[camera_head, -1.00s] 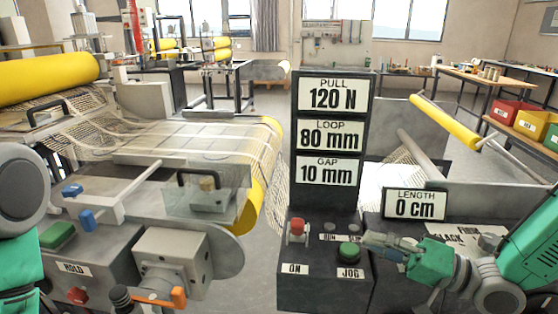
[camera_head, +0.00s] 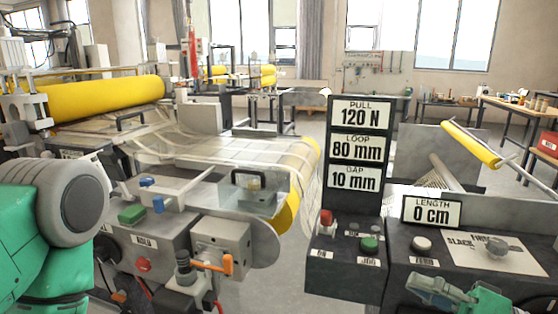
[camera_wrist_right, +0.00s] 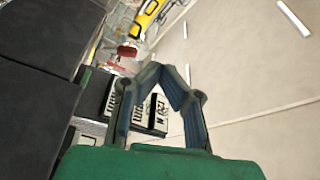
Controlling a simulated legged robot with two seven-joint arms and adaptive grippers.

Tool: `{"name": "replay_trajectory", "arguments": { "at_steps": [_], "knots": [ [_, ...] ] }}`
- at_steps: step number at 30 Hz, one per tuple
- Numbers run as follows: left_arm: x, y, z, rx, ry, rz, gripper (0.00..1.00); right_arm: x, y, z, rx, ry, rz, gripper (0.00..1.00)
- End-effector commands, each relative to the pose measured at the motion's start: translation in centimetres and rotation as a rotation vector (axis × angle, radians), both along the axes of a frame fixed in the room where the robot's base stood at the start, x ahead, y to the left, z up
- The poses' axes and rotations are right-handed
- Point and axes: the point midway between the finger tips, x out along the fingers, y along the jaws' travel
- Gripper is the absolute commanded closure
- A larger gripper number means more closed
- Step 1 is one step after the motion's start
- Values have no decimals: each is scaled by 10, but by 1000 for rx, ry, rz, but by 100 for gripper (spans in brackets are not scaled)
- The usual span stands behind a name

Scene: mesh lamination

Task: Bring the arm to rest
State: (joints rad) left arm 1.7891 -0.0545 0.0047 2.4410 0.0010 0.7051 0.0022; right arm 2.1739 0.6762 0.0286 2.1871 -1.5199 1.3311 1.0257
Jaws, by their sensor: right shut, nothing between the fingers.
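My right gripper (camera_head: 418,285) is at the bottom right of the head view, in front of the dark console (camera_head: 400,262). Its green body is cut off by the lower edge. In the right wrist view the blue-grey fingers (camera_wrist_right: 163,73) meet at the tips with nothing between them. The green JOG button (camera_head: 369,244) is up and left of the gripper, apart from it. Of my left arm, only the green and grey links (camera_head: 60,215) show at the left; its gripper is out of view.
A sign post (camera_head: 361,112) reads 120 N, 80 mm and 10 mm. A length display (camera_head: 432,211) reads 0 cm. The machine with the mesh web (camera_head: 215,152) and yellow roller (camera_head: 105,98) fills the left. A red button (camera_head: 326,217) and slack knob (camera_head: 496,244) stand on the consoles.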

Motion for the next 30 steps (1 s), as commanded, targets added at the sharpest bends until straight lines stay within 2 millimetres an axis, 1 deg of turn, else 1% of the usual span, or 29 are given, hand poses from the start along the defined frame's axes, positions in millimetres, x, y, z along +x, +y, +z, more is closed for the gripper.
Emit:
{"name": "replay_trajectory", "arguments": {
  "at_steps": [2, 8, 11, 14, 17, 20, 23, 24, 26, 27, 29, 30],
  "knots": [
    [0, 0, 0, 0, 0, 0, 43, 0, 0, 0, -1, 1, 1, 100],
    [0, 0, 0, 0, -1, 0, 43, 5, 10, -34, -114, 65, -57, 100],
    [1, 0, 0, 0, -1, 0, 43, 3, 14, -54, -184, 100, -84, 100],
    [1, 0, 0, 0, -1, 0, 43, -1, 17, -78, -273, 143, -112, 100],
    [0, 0, 0, 0, -1, 0, 43, -8, 19, -107, -381, 197, -135, 100],
    [0, 0, 0, 0, 0, 0, 43, -21, 20, -143, -520, 262, -150, 100],
    [0, 0, 0, 0, 0, 0, 43, -47, 17, -187, -706, 349, -145, 100],
    [0, 0, 0, 0, 0, 0, 43, -63, 14, -207, -798, 393, -134, 100],
    [0, 0, 0, 0, 0, 0, 43, -93, 7, -236, -951, 463, -103, 100],
    [0, 0, 0, 0, 0, 0, 43, -114, 0, -252, -1051, 507, -77, 100],
    [0, 0, 0, 0, 0, 0, 43, -146, -11, -271, -1186, 571, -32, 100],
    [0, 0, 0, 0, 0, 0, 43, -165, -18, -280, -1263, 607, 0, 100]
  ]
}}
